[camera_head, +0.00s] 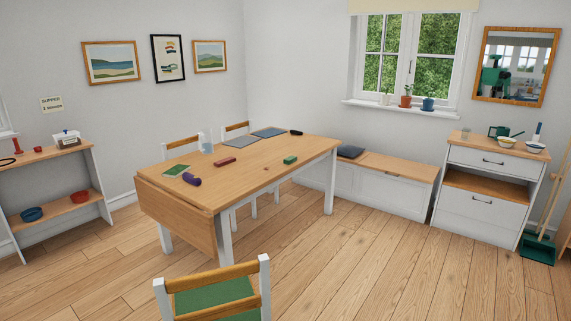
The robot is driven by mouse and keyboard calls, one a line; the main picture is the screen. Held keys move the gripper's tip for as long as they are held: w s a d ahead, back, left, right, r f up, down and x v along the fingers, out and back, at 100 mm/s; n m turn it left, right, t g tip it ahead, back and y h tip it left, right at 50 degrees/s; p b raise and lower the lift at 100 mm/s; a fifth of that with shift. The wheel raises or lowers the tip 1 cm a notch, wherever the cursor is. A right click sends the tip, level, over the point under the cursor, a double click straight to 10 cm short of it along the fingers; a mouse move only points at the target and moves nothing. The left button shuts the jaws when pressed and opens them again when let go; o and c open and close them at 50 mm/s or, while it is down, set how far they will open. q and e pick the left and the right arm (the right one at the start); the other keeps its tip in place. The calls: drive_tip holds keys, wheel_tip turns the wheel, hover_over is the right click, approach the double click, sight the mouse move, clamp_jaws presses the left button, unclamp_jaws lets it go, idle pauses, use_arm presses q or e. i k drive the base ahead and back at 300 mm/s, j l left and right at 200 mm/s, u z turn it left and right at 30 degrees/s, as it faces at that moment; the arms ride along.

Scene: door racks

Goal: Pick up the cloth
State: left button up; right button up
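I cannot tell for certain which item is the cloth. A small flat green item with a pale edge (176,170) lies on the wooden table (225,186) near its left end; it may be a cloth or a booklet. A purple rolled or rounded item (192,181) lies just right of it. A dark flat folded item or cushion (350,151) lies on the bench by the window wall. Neither of my grippers is in view.
The table also bears a red block (197,163), a green block (290,159), grey mats (243,139) and a clear vessel (206,143). A chair (215,292) stands in front. Shelf (65,204) left, bench (385,167) and cabinet (488,182) right. Floor right of the table is clear.

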sight(288, 161)
drive_tip(key=i+l+u, duration=0.15)
drive_tip(key=i+l, duration=0.85)
drive_tip(key=i+l+u, duration=0.15)
drive_tip(key=i+l, duration=0.2)
drive_tip(key=l, duration=0.2)
drive_tip(key=i+l, duration=0.3)
drive_tip(key=l, duration=0.15)
drive_tip(key=i+l+u, duration=0.15)
drive_tip(key=i+l, duration=0.15)
drive_tip(key=l, duration=0.15)
drive_tip(key=i+l+u, duration=0.25)
drive_tip(key=i+l, duration=0.85)
drive_tip(key=i, duration=0.05)
